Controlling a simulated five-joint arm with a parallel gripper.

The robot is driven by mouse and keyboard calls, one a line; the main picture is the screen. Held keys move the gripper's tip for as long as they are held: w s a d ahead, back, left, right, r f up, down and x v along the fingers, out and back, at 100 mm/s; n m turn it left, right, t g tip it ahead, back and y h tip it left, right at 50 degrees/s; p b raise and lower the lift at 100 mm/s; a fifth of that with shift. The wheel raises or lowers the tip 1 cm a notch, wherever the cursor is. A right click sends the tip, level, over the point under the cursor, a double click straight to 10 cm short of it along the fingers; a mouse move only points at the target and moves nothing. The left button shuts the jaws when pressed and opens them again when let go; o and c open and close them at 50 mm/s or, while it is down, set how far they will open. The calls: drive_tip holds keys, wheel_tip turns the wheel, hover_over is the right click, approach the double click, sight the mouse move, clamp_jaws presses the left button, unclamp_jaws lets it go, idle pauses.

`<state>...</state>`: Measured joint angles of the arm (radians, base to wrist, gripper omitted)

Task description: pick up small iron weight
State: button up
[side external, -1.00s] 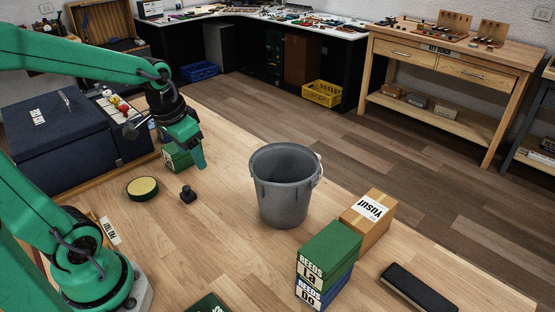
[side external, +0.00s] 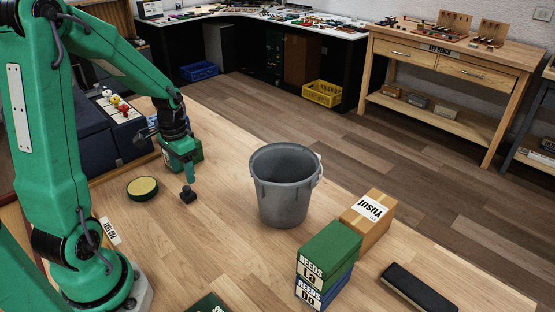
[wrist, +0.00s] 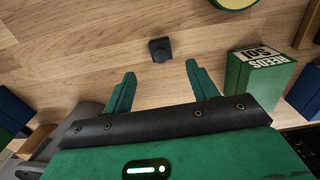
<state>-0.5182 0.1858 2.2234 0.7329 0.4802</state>
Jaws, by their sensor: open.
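The small iron weight (side external: 188,195) is a dark little block with a knob, standing upright on the wooden bench top. In the wrist view the weight (wrist: 160,49) lies just beyond the fingertips, between their lines and nearer the right finger. My gripper (side external: 187,179) is green and points down, just above and behind the weight in the side view. In the wrist view my gripper (wrist: 160,70) has its two fingers spread apart with nothing between them. I cannot tell the exact height of the fingertips above the bench.
A green reeds box (wrist: 262,82) stands to the right of the fingers in the wrist view. A grey bucket (side external: 283,190), stacked reeds boxes (side external: 328,255) and a cardboard box (side external: 367,220) stand to the right.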

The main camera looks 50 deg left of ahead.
sight(186, 187)
drive_tip(key=shift+f, duration=1.3)
drive_tip(key=shift+f, duration=2.55)
drive_tip(key=c, duration=1.2)
drive_tip(key=shift+c, duration=0.2)
drive_tip(key=shift+r, duration=0.15)
